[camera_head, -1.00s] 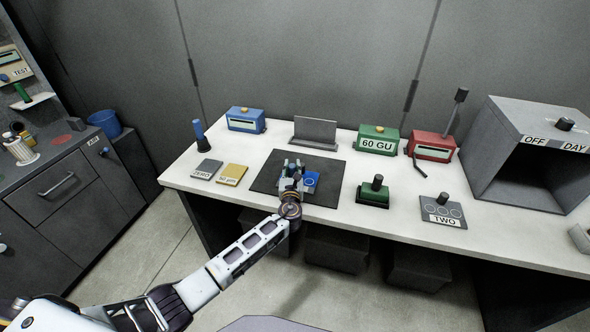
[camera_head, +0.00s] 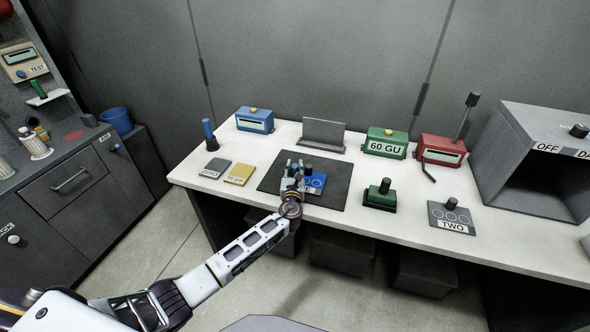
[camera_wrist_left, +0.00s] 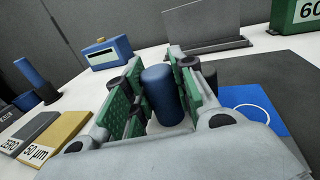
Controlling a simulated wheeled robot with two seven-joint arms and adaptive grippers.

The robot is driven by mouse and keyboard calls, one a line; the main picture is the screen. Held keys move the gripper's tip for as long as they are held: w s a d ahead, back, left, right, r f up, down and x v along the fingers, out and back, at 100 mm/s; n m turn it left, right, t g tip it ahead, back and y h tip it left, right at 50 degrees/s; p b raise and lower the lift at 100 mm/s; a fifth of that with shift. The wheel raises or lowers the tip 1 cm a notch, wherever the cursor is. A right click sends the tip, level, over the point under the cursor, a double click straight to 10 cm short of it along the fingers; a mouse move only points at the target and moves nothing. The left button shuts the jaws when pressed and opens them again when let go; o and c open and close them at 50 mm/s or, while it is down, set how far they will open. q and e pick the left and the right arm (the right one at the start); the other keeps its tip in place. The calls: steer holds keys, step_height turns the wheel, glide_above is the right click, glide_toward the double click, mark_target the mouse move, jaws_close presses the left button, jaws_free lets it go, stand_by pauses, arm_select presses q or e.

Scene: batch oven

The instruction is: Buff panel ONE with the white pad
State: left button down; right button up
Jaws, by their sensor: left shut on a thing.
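A blue panel (camera_head: 315,183) with pale circles and a dark knob (camera_head: 307,169) lies on the dark mat (camera_head: 335,193); the gripper partly covers it, and no ONE label is readable. My left gripper (camera_head: 294,172) is over the left part of this panel. In the left wrist view its green-padded fingers are shut on an upright dark blue cylindrical handle (camera_wrist_left: 161,92). A whitish bit shows below the handle; the pad's face is hidden, and I cannot tell whether it touches the panel. The blue panel lies just right of the fingers (camera_wrist_left: 250,105). My right gripper is out of view.
Left of the mat lie a ZERO plate (camera_head: 215,168) and a yellow plate (camera_head: 239,174). A blue-handled tool (camera_head: 209,134) stands behind them. A green block (camera_head: 380,196) and panel TWO (camera_head: 452,217) lie to the right. A grey upright plate (camera_head: 323,133) stands behind the mat.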

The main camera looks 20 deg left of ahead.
arm_select(q)
steer(key=shift+r+p, duration=2.35)
steer(key=shift+r, duration=0.15)
steer(key=shift+r+p, duration=0.35)
steer(key=shift+r, duration=0.7)
